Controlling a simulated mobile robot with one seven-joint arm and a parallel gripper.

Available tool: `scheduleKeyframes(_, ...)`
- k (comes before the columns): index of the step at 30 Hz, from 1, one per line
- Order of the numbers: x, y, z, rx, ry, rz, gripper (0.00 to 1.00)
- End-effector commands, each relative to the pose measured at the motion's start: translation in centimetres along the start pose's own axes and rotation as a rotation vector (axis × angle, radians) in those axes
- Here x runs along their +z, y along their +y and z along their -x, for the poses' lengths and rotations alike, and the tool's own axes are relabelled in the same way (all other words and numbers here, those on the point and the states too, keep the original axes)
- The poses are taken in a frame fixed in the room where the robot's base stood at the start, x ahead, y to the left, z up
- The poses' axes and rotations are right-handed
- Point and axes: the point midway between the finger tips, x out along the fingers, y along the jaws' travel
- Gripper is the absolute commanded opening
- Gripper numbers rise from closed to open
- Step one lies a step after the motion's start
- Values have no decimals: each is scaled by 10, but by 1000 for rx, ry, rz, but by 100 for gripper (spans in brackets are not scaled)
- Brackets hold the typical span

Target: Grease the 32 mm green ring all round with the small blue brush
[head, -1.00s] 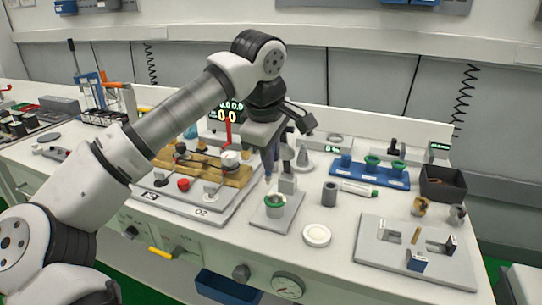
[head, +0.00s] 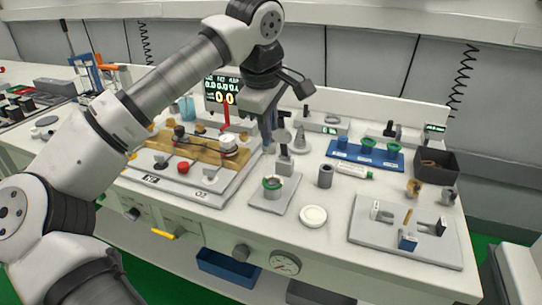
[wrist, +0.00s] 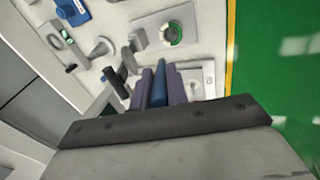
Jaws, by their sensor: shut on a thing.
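The green ring (head: 272,183) sits on a cup-like holder on a small grey plate (head: 288,203) at the bench's front. In the wrist view the ring (wrist: 178,35) shows as a green arc on one side, with pale parts that may be grease or the holder. My gripper (head: 268,140) is above and behind the ring, apart from it. In the wrist view my gripper (wrist: 160,88) is shut on a blue, narrow thing, seemingly the small blue brush (wrist: 160,78). Its tip is hard to make out in the head view.
A blue rack (head: 345,156) with green-topped pieces stands to the right. A grey cylinder (head: 325,176), a white round dish (head: 313,216) and a fixture plate (head: 370,246) lie nearby. A wooden-topped board (head: 175,150) with knobs is left.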

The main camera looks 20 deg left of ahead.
Motion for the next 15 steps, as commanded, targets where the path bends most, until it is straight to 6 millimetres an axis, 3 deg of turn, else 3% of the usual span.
scheduleKeyframes(15,6,-20,-32,0,0,1,0)
